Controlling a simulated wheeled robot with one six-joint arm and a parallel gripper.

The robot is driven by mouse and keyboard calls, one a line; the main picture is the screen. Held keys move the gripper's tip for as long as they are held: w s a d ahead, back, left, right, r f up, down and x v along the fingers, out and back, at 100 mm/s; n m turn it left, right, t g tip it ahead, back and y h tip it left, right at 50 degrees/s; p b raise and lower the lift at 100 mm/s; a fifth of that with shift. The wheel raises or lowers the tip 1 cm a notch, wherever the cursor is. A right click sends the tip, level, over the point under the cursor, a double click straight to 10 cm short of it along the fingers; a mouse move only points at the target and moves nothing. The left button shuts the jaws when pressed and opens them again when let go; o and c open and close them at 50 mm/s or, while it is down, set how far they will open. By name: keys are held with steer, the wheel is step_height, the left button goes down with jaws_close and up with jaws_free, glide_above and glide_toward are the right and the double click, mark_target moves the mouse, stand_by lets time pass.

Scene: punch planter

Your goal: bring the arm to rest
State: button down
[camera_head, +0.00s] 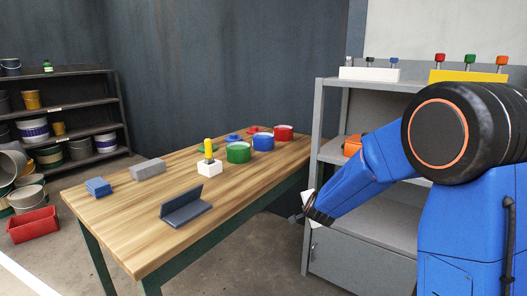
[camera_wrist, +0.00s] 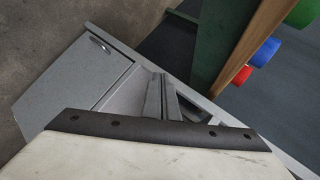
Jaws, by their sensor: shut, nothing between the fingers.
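My gripper (camera_head: 296,217) is shut and empty. In the head view it hangs at the end of my blue arm, right of the table's right part and in front of the grey shelf unit's left upright. The wrist view shows its two grey fingers (camera_wrist: 162,99) together, with the grey cabinet and floor behind them. My arm is bent down and to the left from the shoulder, in front of the shelf unit.
The wooden table (camera_head: 135,235) bears a dark angle bracket (camera_head: 185,208), a white block with a yellow-handled tool (camera_head: 208,165), and green, blue and red pots. The grey shelf unit (camera_head: 335,255) stands close behind my arm. A dark rack (camera_head: 85,105) with buckets is far left.

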steer(key=s+d+r+n+g+y, duration=0.1)
steer(key=s+d+r+n+y, duration=0.1)
steer(key=s+r+n, duration=0.55)
steer(key=s+d+n+g, duration=0.1)
steer(key=s+d+n, duration=0.1)
steer(key=s, duration=1.2)
steer(key=s+d+r+n+g+h, duration=0.1)
steer(key=s+d+n+g, duration=0.1)
steer(key=s, duration=1.2)
steer(key=s+d+r+n+g+h, duration=0.1)
steer(key=s+d, duration=0.5)
steer(key=s, duration=0.8)
steer(key=shift+s+n+g, duration=0.25)
steer(key=shift+n+g, duration=0.45)
steer(key=shift+n, duration=0.45)
